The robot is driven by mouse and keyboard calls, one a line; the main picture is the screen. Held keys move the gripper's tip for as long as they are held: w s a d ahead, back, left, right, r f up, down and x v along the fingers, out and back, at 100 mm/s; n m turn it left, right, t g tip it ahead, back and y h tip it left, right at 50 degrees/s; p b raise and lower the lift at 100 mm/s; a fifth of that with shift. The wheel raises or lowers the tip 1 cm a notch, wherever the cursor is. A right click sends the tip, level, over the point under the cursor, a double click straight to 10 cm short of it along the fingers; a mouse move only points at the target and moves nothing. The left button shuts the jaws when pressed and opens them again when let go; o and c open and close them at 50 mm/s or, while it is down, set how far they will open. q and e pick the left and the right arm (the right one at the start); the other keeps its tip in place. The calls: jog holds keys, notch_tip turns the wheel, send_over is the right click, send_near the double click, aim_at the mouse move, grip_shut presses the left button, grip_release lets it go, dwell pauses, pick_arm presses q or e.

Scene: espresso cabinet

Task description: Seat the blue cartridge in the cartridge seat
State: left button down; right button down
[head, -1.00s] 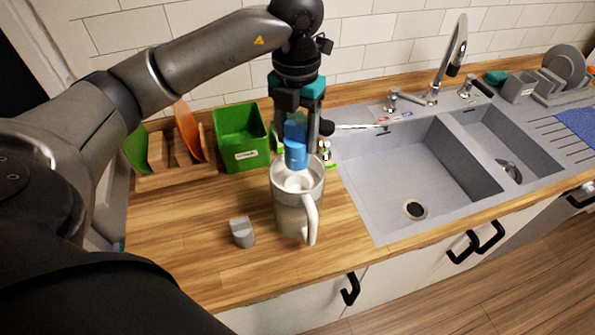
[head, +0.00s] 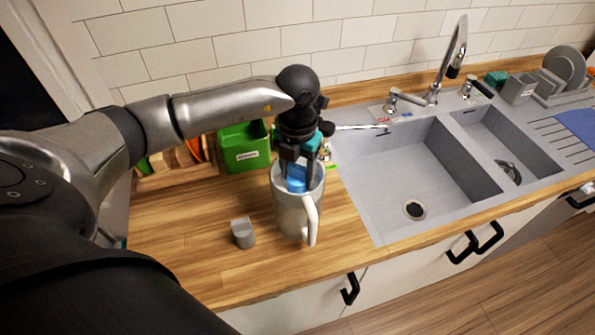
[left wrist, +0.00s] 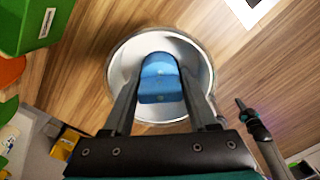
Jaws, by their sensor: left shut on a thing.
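The blue cartridge (head: 297,181) is between the fingers of my left gripper (head: 297,174), which is shut on it. The cartridge is lowered into the mouth of a grey pitcher-like vessel with a handle (head: 291,212). In the left wrist view the blue cartridge (left wrist: 160,88) lies inside the round pale rim (left wrist: 203,62), with a finger on each side. The seat inside the vessel is hidden by the cartridge and fingers, so I cannot tell whether the cartridge touches its bottom. My right gripper is not in view.
A small grey block (head: 243,234) stands on the wooden counter (head: 200,265) left of the vessel. A green bin (head: 243,150) stands behind, beside a rack with coloured boards. The sink (head: 400,185) with its tap is to the right. The front left counter is clear.

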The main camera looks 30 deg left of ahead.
pick_arm(q)
jog(key=shift+f, duration=0.15)
jog(key=shift+c, duration=1)
grip_release()
jog(key=shift+r, duration=0.45)
notch_tip(320, 180, up, 12)
jog(key=shift+f+b, duration=0.25)
jog(key=shift+b, duration=0.45)
